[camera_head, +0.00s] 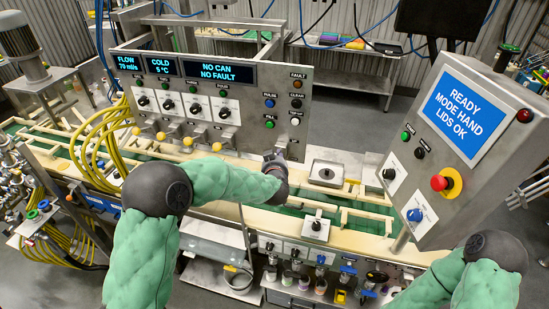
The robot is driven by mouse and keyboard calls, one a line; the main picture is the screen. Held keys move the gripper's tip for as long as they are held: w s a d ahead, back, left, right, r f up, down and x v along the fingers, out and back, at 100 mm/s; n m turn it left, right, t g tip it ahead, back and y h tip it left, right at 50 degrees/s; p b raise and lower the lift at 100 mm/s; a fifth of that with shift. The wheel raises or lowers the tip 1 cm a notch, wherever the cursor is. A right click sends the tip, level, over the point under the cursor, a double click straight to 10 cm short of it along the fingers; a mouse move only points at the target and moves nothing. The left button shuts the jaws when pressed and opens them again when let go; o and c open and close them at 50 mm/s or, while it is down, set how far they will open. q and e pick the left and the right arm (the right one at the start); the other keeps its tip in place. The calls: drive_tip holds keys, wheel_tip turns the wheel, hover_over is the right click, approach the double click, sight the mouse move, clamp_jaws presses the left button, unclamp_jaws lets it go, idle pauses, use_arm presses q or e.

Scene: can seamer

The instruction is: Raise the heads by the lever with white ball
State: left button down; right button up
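My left arm reaches across the picture, and its gripper (280,154) is at the lower right end of the panel with the readouts. The gripper is small and dark here, so I cannot tell whether it is open or holds anything. I cannot make out a white ball; the spot around the gripper is partly hidden by it. Several levers with yellow balls, one of them the rightmost yellow ball (216,147), stand in a row left of the gripper. My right arm shows at the lower right, but its gripper is out of view.
The panel (217,73) reads "NO CAN NO FAULT". A console (466,104) at right reads "READY MODE HAND LIDS OK" and bears a red emergency button (439,183). Yellow hoses (87,150) hang at left.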

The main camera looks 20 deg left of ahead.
use_arm(q)
drive_tip(key=shift+w+a+r, duration=0.1)
drive_tip(key=shift+w+r, duration=0.05)
drive_tip(key=shift+r, duration=0.3)
drive_tip(key=c, duration=1.1)
unclamp_jaws()
drive_tip(key=shift+o, duration=0.8)
drive_tip(key=shift+f, duration=0.2)
drive_tip(key=v, duration=1.2)
drive_tip(key=shift+f, duration=0.15)
